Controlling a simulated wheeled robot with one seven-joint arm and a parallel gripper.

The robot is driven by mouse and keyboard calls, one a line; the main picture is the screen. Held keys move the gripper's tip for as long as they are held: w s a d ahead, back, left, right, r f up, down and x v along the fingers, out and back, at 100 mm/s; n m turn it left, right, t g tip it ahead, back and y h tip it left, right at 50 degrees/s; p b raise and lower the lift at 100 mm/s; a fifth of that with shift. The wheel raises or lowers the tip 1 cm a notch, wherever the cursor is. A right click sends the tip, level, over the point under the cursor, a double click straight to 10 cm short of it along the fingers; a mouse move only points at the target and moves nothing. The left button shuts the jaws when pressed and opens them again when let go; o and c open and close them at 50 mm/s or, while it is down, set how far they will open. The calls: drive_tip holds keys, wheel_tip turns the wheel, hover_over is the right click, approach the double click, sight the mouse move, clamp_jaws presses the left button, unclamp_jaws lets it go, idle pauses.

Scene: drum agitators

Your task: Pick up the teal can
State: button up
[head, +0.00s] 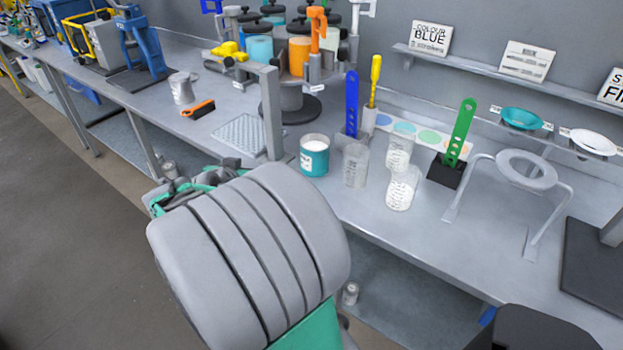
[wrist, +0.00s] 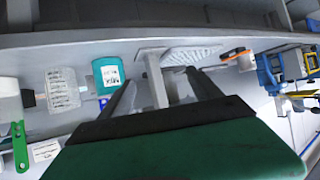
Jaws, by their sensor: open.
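The teal can (head: 314,159) stands upright on the grey bench, with a white label and a pale top. It stands just right of the grey post of the agitator stand. In the wrist view the teal can (wrist: 109,76) lies just left of the left finger, outside the gap between the fingers. My gripper (wrist: 162,92) is open and empty, and the grey post (wrist: 155,77) shows between its fingers. In the head view my large grey arm links hide most of the gripper, below and left of the can.
Clear beakers (head: 355,165) stand close right of the can. A blue paddle in a holder (head: 351,108) is behind it. The agitator (head: 290,105) bears another teal can (head: 259,49) and an orange one. A perforated plate (head: 240,133) lies left; a ring stand (head: 526,170) is right.

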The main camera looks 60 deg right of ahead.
sight(320, 135)
drive_tip(key=o, duration=0.4)
drive_tip(key=s+d+m+g+h+b, duration=0.1)
drive_tip(key=s+d+h, duration=0.1)
drive_tip(key=s+d, duration=0.1)
drive_tip(key=s+d+f+m+g+h+b, duration=0.1)
drive_tip(key=s+d+h, duration=0.1)
drive_tip(key=d, duration=0.3)
drive_tip(key=s+d+f+h+b, duration=0.1)
drive_tip(key=s+d+h, duration=0.1)
drive_tip(key=s+d, duration=0.2)
drive_tip(key=shift+s+d+f+m+g+b, duration=0.15)
drive_tip(key=shift+d+f+m+g+b, duration=0.1)
drive_tip(key=shift+m+g+b, duration=0.15)
drive_tip(key=shift+o, duration=0.6)
drive_tip(key=shift+h, duration=0.3)
drive_tip(key=d+p, duration=0.1)
drive_tip(key=d, duration=0.1)
drive_tip(key=d+p, duration=0.1)
drive_tip(key=d, duration=0.2)
drive_tip(key=d+p, duration=0.1)
drive_tip(key=d, duration=0.1)
drive_tip(key=shift+d+r, duration=0.2)
drive_tip(key=shift+r, duration=0.2)
drive_tip(key=shift+d+f, duration=0.1)
drive_tip(key=shift+d, duration=0.1)
drive_tip(key=c, duration=2.1)
